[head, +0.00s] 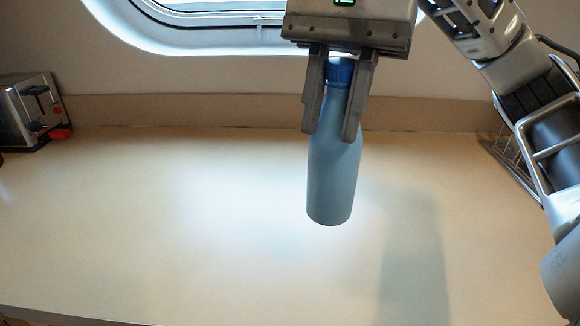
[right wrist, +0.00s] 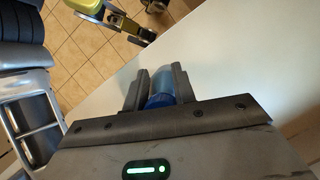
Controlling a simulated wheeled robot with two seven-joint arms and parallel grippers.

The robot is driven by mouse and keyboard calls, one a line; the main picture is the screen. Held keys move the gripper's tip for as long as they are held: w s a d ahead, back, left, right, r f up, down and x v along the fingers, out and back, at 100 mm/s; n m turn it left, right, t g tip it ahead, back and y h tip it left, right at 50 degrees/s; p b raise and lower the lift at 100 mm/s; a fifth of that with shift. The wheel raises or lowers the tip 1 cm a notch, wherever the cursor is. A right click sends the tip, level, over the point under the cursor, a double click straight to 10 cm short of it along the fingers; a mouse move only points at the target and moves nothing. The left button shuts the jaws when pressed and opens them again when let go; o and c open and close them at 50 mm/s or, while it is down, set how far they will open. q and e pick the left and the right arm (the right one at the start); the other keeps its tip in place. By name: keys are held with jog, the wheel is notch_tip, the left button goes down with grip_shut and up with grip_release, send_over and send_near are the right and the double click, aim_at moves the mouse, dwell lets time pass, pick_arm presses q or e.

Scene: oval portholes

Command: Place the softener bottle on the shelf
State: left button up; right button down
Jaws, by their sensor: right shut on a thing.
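The softener bottle (head: 332,185) is light blue with a dark blue cap. My right gripper (head: 338,135) is shut on it around the cap and neck, from above. The bottle hangs nearly upright in front of the pale surface; whether its base touches that surface I cannot tell. In the right wrist view the blue cap (right wrist: 161,100) shows between the two fingers (right wrist: 160,80), with part of the bottle body beyond it. My left gripper is in neither view. No shelf can be clearly made out, unless it is the pale surface (head: 150,220) itself.
A metal toaster-like appliance (head: 22,112) with red parts stands at the far left. A wire rack (head: 512,160) is at the right, partly behind my right arm. An oval porthole (head: 135,32) is in the back wall. The middle and left of the surface are clear.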

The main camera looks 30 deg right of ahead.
jog(key=shift+w+d+r, duration=0.1)
jog(key=shift+w+r, duration=0.15)
jog(key=shift+r, duration=0.1)
jog(key=w+d+f, duration=0.3)
jog(key=w+f, duration=0.3)
jog(key=w+d+f, duration=0.3)
jog(key=w+f, duration=0.2)
jog(key=f, duration=0.1)
jog(key=shift+w+d+f+p, duration=0.25)
jog(key=shift+w+f+p, duration=0.1)
jog(key=shift+f+p, duration=0.05)
jog(key=shift+f, duration=0.2)
jog(key=c, duration=1.1)
grip_release()
